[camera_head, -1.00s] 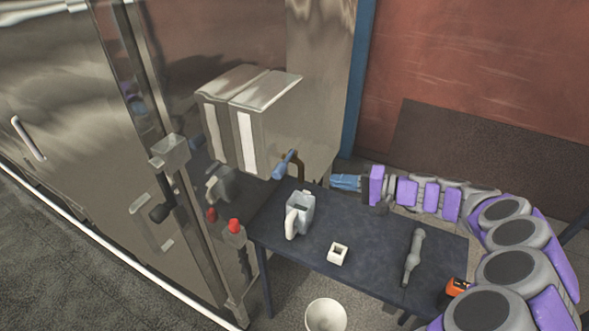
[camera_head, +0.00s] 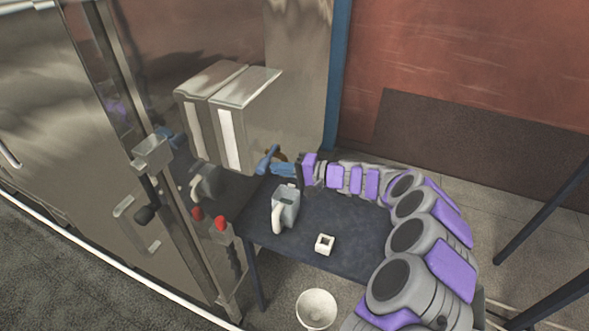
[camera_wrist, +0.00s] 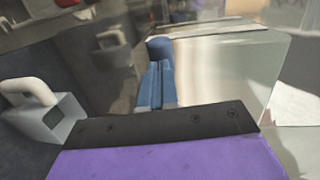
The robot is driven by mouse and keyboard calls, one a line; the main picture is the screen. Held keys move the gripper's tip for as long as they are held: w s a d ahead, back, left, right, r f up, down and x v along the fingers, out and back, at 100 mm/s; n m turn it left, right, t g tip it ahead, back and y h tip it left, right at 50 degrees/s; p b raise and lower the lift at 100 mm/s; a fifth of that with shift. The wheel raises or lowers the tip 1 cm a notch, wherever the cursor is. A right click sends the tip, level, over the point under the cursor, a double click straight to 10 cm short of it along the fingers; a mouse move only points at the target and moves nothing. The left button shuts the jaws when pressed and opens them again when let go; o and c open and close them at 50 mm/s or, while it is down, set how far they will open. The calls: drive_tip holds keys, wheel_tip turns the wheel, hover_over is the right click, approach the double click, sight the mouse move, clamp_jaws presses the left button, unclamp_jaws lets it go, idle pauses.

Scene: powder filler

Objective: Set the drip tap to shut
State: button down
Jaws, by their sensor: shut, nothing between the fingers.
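The drip tap has a blue handle (camera_head: 264,160) on the front of the steel filler box, beside a brown curved spout (camera_head: 281,155). The handle slants up to the right. My gripper (camera_head: 270,170) is shut and empty, with its blue fingers pointing left right at the handle. In the wrist view my shut fingers (camera_wrist: 155,75) reach towards the rounded blue end of the handle (camera_wrist: 160,46). The two overlap there, and I cannot tell if they touch. The fingers partly hide the handle and spout.
A grey jug (camera_head: 286,207) and a small white square cup (camera_head: 325,244) stand on the dark table (camera_head: 345,215) below the tap. A white bucket (camera_head: 316,309) is on the floor. A red knob (camera_head: 221,224) is left of the table.

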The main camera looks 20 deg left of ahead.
drive_tip(key=shift+a, duration=0.4)
drive_tip(key=shift+s+f, duration=0.1)
drive_tip(key=b, duration=0.1)
drive_tip(key=a+b, duration=0.1)
drive_tip(key=b, duration=0.1)
drive_tip(key=shift+s, duration=0.25)
drive_tip(key=shift+s+a, duration=0.1)
drive_tip(key=shift+a, duration=0.1)
drive_tip(key=shift+d, duration=0.15)
